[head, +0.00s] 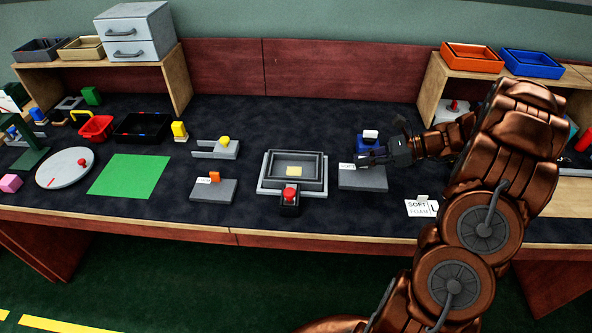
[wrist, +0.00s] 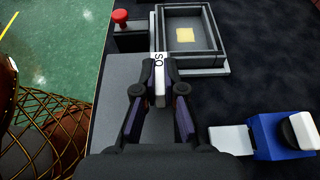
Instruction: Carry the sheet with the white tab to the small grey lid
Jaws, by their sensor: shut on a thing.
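The sheet is a dark grey slab (head: 365,180) with a printed white label on its left corner, right of the centre tray. In the wrist view the sheet (wrist: 118,100) lies under my fingers. Its white tab (wrist: 160,97) is between the fingertips. My gripper (wrist: 160,92) is shut on this tab; in the head view my gripper (head: 368,158) reaches in from the right. I cannot tell if the sheet is clear of the table. A small grey piece with a yellow knob (head: 224,141) stands at centre left; I cannot tell if it is the lid.
A grey tray (head: 265,187) holds a yellow piece, with a red button box (head: 290,203) in front. A blue block (head: 370,134) stands behind my gripper. A similar slab with an orange tab (head: 215,177) lies left. A green mat (head: 130,176) is further left.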

